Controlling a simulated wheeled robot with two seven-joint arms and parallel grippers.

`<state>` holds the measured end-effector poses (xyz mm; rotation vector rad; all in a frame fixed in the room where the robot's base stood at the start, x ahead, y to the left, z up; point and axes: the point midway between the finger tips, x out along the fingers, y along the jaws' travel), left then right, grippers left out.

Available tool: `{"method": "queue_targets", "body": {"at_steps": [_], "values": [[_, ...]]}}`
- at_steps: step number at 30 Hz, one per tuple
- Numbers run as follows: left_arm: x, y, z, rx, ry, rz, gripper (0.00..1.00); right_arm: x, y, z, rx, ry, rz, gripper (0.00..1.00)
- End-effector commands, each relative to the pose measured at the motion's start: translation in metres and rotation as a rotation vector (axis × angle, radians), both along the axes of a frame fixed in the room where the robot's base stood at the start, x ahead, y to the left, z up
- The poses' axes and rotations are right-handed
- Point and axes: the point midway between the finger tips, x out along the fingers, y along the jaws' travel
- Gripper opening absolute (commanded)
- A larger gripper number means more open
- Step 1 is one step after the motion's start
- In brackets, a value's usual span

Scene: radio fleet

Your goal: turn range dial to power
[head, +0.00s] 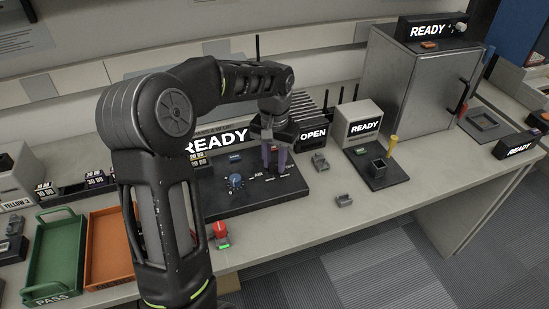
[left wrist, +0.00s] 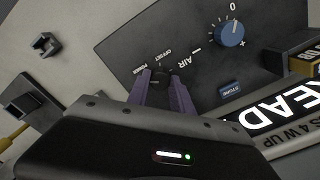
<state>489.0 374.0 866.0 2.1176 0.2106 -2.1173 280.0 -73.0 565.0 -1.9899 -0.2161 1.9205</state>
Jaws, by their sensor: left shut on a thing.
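The dark panel (head: 215,205) lies on the bench in the head view, and its surface fills the upper part of the left wrist view. A small black dial (left wrist: 160,72), taken to be the range dial, sits between the labels POWER, OFFSET and AIR. My left gripper (head: 273,166) reaches down onto the panel. Its purple fingers (left wrist: 164,84) are shut on the dial from both sides and hide much of it. Its pointer is too small to read. A blue knob (head: 236,181) is apart from my fingers; it also shows in the left wrist view (left wrist: 232,33).
A READY display stands behind the panel, with an OPEN display (head: 313,135) to its right. Green (head: 50,262) and orange (head: 108,250) trays lie at left. A red-topped object (head: 221,232) is at the front. A black fixture (head: 376,170) stands right of the panel.

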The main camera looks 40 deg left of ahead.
Motion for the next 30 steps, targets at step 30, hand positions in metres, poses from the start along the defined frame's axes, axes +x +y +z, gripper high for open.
{"method": "queue_targets", "body": {"at_steps": [30], "values": [[0.0,0.0,0.0,0.0,0.001,-0.479,0.0,0.0,0.0,0.015,0.0,0.001,0.0,0.36]]}}
